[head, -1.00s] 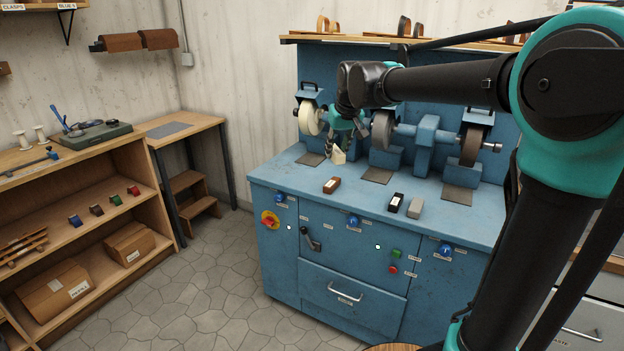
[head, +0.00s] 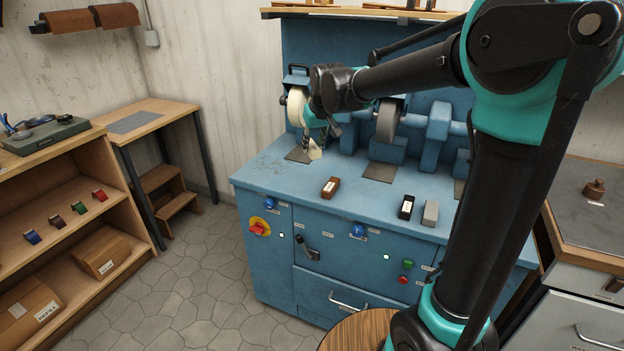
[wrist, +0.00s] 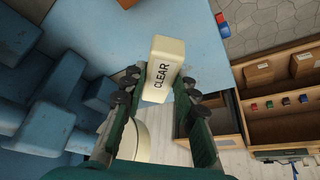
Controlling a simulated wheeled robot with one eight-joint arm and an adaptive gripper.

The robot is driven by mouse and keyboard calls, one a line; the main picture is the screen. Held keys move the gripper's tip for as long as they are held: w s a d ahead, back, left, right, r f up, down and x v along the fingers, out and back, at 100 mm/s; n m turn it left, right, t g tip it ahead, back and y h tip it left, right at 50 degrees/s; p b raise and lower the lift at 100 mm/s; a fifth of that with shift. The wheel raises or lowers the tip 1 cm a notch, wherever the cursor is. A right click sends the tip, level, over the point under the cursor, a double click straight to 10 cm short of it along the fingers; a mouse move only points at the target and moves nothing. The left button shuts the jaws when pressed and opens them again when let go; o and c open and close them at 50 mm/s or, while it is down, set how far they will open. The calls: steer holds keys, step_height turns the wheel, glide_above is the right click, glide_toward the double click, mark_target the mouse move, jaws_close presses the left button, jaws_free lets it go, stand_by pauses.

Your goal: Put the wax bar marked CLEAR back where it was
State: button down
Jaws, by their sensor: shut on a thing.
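The cream wax bar marked CLEAR (wrist: 162,68) is between the fingers of my gripper (wrist: 159,92) in the wrist view, its label readable. In the head view my gripper (head: 318,142) is over the left part of the blue machine's top, beside the cream wheel (head: 297,106), with the pale bar (head: 315,151) at its tips. My gripper is shut on the bar. I cannot tell whether the bar touches the blue top (head: 262,165). A brown bar (head: 330,187), a black bar (head: 406,207) and a grey bar (head: 430,212) lie along the front of that top.
Grey pads (head: 379,172) lie below the wheels, and a grey wheel (head: 387,121) stands right of my gripper. The front holds knobs and a red switch (head: 259,227). Shelves at left hold small coloured blocks (head: 56,221) and cardboard boxes (head: 99,257). The top's front left is clear.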

step_height(320, 180, down, 13)
steer(key=shift+r, duration=0.1)
stand_by(0.3)
steer(key=c, duration=1.2)
jaws_free()
steer(key=v, duration=1.1)
steer(key=s+d+f+m, duration=0.1)
steer(key=s+d+f, duration=0.4)
steer(key=s+d, duration=0.2)
steer(key=s+d+f+m+h, duration=0.1)
steer(key=s+d+f+m, duration=0.1)
steer(key=s+d+f, duration=0.3)
steer(key=s+d+f+m+h, duration=0.1)
steer(key=s+d+f, duration=0.4)
steer(key=s+d, duration=0.5)
steer(key=shift+s+d+f+m, duration=0.1)
steer(key=shift+s+d+m, duration=0.1)
steer(key=shift+d+m, duration=0.4)
steer(key=shift+d, duration=0.1)
